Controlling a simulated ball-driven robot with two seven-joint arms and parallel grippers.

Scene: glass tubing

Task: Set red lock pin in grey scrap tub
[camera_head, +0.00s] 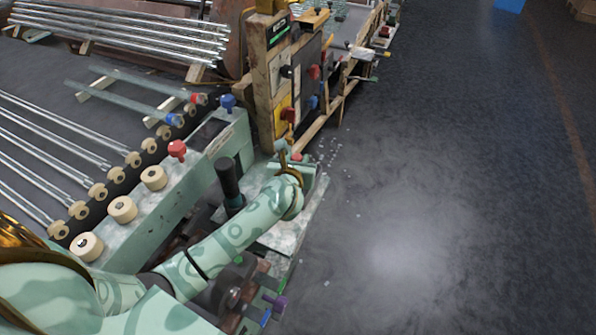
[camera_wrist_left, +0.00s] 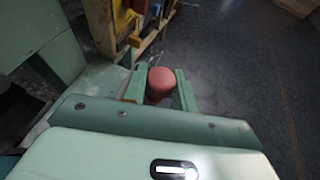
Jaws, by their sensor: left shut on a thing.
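My left gripper (camera_head: 289,153) is at the end of the green patterned arm, above the right end of the pale green bench. In the left wrist view its two green fingers (camera_wrist_left: 160,90) are shut on the red lock pin (camera_wrist_left: 160,80), whose rounded red head shows between them. The pin's lower part is hidden by the gripper. In the head view I cannot clearly tell the held pin from the red parts behind it. I cannot make out a grey scrap tub in either view. My right gripper is not in view.
Another red knob (camera_head: 177,149) stands on the bench (camera_head: 190,185), with a dark upright handle (camera_head: 229,180) nearer my arm. A wooden-framed panel (camera_head: 265,80) with coloured knobs stands just beyond the gripper. Glass tubes (camera_head: 45,130) lie at left. The floor (camera_head: 450,180) at right is mostly clear.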

